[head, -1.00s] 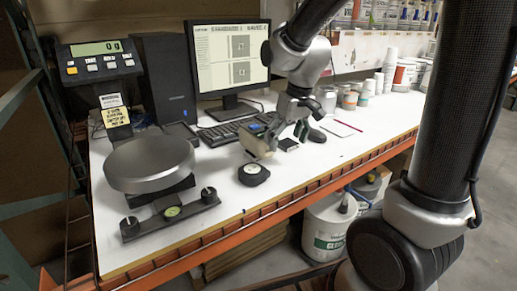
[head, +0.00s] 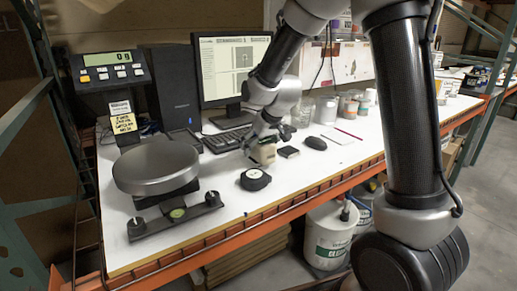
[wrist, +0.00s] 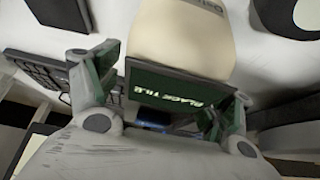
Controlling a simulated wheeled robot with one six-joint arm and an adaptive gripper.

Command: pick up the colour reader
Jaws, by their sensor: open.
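The colour reader (head: 264,154) is a small beige handheld device standing on the white bench in front of the keyboard. In the wrist view its beige body (wrist: 185,35) and a dark screen reading "PLACE TILE" fill the middle. My gripper (head: 264,133) is over the reader from above and behind in the head view. In the wrist view my gripper (wrist: 168,92) is open, with one finger on the left and one on the right of the screen end. I cannot tell whether either finger touches it. The reader's lower part is partly hidden.
A round black puck (head: 255,179) lies just in front of the reader. A small black block (head: 288,152) and a dark mouse (head: 316,143) lie to the right. The keyboard (head: 226,139) and monitor (head: 232,65) are behind. A scale pan (head: 156,163) stands left.

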